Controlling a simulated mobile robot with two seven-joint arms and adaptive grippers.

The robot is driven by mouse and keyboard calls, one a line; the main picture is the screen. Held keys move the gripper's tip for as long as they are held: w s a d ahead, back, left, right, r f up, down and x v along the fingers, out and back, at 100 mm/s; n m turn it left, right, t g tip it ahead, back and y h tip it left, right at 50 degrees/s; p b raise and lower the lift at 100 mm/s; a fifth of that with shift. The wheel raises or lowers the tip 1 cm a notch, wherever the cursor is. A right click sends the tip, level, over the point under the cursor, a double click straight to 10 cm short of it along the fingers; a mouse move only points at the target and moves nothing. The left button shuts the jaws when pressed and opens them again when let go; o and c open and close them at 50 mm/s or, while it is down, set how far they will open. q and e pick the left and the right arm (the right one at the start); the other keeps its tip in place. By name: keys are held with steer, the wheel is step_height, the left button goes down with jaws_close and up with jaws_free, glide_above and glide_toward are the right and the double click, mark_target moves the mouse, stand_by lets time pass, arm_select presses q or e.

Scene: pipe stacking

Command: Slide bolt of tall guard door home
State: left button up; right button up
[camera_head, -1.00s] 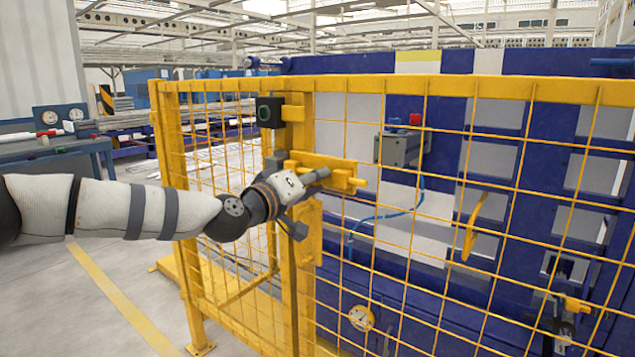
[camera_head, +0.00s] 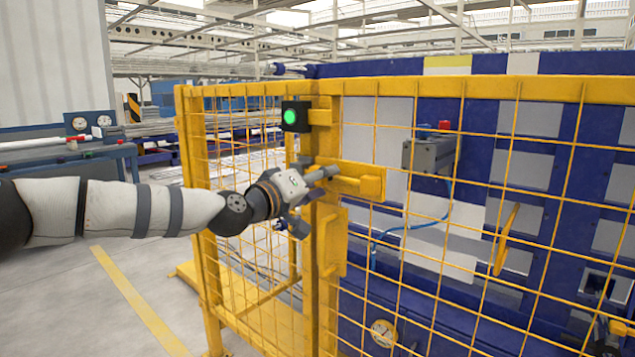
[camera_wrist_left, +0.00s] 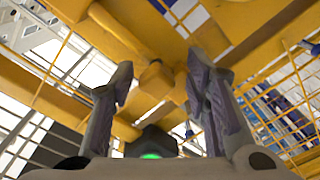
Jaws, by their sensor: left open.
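The tall guard door (camera_head: 470,200) is a yellow frame with wire mesh. Its yellow bolt housing (camera_head: 372,182) is fixed beside the post, and no rod end sticks out of its right side. My left gripper (camera_head: 326,176) is at the left end of this housing, over the post. In the left wrist view its two fingers stand apart, open, with a yellow bolt knob (camera_wrist_left: 155,80) visible between and beyond them. I cannot tell whether they touch it. A black lamp box (camera_head: 296,116) on the post glows green; the glow also shows low in the wrist view. My right gripper is not in view.
A yellow door handle (camera_head: 333,242) sits below the bolt. Blue machinery with a grey box (camera_head: 428,155) and a blue hose stands behind the mesh. A workbench (camera_head: 70,165) is at the left. The floor left of the fence is clear.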

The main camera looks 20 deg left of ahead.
arm_select(q)
steer(key=v, duration=1.2)
